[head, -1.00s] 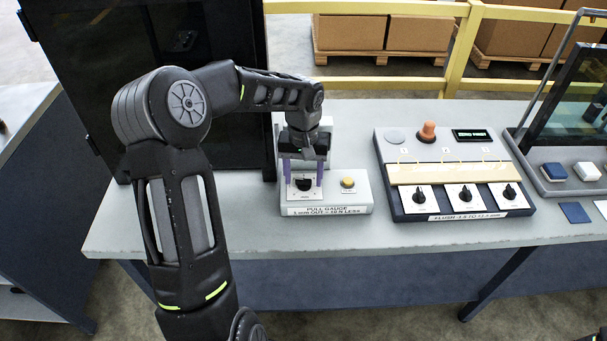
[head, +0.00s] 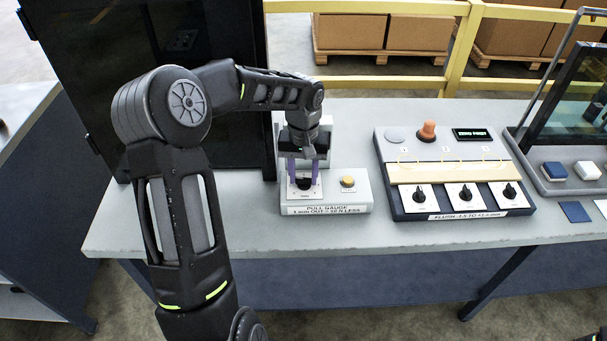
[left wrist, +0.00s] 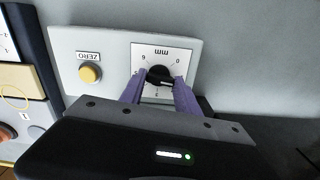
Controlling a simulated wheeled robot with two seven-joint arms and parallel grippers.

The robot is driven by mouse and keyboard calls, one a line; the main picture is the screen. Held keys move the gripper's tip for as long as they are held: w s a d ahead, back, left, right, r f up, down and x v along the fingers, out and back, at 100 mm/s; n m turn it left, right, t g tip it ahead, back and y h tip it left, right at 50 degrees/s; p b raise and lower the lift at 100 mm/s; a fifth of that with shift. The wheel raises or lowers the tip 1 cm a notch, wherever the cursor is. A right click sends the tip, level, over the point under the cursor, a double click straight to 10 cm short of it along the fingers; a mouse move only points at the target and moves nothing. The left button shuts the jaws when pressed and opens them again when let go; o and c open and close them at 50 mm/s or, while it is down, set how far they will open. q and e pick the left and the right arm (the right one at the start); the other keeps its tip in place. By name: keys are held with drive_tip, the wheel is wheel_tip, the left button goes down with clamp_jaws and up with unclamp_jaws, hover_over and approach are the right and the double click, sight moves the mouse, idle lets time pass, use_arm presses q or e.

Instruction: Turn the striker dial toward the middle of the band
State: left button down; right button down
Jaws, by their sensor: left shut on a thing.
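The black dial knob (head: 303,184) sits on a white scale plate marked mm, on the front of the pull gauge box (head: 345,206). It also shows in the left wrist view (left wrist: 159,74), with the scale upside down. My left gripper (head: 304,183) reaches down over it, and its two purple fingers are shut on the knob from both sides. The fingers hide the knob's edges and part of the scale, so its exact reading is unclear.
A yellow ZERO button (head: 348,182) is close beside the dial. A dark cabinet (head: 150,80) rises behind my left arm.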

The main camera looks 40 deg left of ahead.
sight(304, 179)
use_arm(q)
drive_tip(key=shift+f+n+b, duration=0.1)
drive_tip(key=shift+n+b, duration=0.45)
drive_tip(key=shift+n, duration=0.15)
drive_tip(key=c, duration=0.9)
unclamp_jaws()
drive_tip(key=shift+r+b, duration=0.3)
drive_tip(key=shift+r, duration=3.75)
drive_tip(key=shift+f, duration=0.1)
